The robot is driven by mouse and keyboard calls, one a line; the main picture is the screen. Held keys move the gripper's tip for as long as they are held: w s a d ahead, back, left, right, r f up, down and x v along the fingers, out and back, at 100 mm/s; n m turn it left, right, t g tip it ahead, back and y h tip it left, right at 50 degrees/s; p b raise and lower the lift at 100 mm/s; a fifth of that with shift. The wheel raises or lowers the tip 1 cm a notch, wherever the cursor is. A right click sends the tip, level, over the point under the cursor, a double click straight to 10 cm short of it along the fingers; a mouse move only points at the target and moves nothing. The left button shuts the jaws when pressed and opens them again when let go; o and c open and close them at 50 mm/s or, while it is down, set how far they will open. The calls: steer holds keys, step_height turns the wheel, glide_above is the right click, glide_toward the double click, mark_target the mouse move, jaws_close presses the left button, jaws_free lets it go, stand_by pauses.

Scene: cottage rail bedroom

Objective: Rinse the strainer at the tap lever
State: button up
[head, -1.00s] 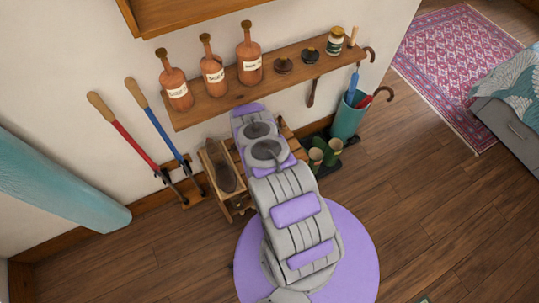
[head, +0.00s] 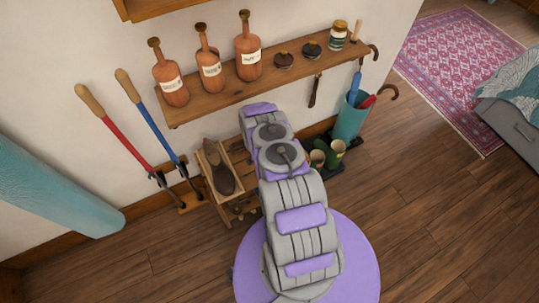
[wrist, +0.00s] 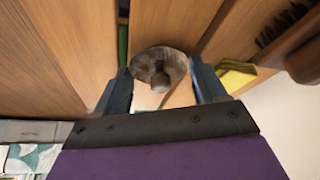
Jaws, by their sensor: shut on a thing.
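In the wrist view my gripper (wrist: 162,78) has its two dark blue fingers on either side of a round, grey-brown wooden-looking thing with a knob (wrist: 159,64), and it is shut on it. I cannot tell whether this thing is a strainer. In the head view my arm hides my gripper and the held thing. I cannot make out a strainer or a tap lever in either view.
A wall shelf (head: 205,97) bears bottles (head: 211,72), tins and a jar (head: 338,36). Below are a wooden rack with a shoe (head: 219,172), green boots (head: 333,152) and a teal umbrella bin (head: 350,122). Long-handled tools (head: 118,135) lean left. A yellow cloth (wrist: 237,76) shows in the wrist view.

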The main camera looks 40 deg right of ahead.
steer(key=o, duration=1)
steer(key=p+v, duration=0.6)
steer(key=v, duration=0.6)
steer(key=shift+p, duration=0.4)
